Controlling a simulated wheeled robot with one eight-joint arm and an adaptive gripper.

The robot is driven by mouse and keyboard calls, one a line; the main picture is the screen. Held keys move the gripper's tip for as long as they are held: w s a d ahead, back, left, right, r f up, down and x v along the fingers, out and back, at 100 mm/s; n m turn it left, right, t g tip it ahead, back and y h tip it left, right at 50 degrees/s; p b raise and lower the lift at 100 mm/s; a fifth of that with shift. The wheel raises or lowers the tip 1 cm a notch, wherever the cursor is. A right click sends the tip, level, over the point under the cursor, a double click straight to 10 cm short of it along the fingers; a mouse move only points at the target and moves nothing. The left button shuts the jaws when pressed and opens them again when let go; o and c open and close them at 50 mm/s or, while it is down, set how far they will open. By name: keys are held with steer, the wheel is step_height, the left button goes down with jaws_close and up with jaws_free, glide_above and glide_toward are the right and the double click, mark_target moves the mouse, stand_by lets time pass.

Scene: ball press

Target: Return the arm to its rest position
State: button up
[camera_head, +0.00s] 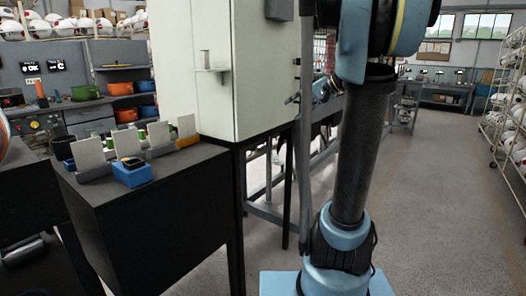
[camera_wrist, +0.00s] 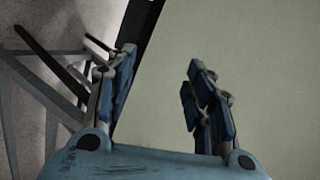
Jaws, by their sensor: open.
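My gripper (camera_wrist: 162,68) is open and empty in the wrist view, with its two blue-padded fingers spread apart. Nothing lies between the fingers. A pale flat surface fills the view behind them, with grey metal framing at the left. In the head view, my arm (camera_head: 362,150) rises in the middle, dark and light blue. Part of what seems to be my gripper (camera_head: 294,98) shows behind it, near the right side of the pale cabinet (camera_head: 205,110). I cannot tell whether it touches anything.
A dark table (camera_head: 150,195) at left holds grey upright plates and a small blue box (camera_head: 132,172). Grey framing stands behind my arm. A ball rack (camera_head: 510,110) stands at right, with open floor (camera_head: 450,215) before it.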

steer(key=s+f+n+g+h, duration=0.2)
steer(key=s+f+h, duration=0.3)
steer(key=s+f, duration=1.2)
steer(key=s+d+f+n+g+h, duration=0.1)
steer(key=s+d+f+h, duration=0.3)
steer(key=s+f, duration=0.8)
steer(key=shift+s+d+n+h, duration=0.4)
steer(key=shift+s+d+n, duration=0.1)
steer(key=shift+d+n, duration=0.3)
steer(key=shift+f, duration=0.1)
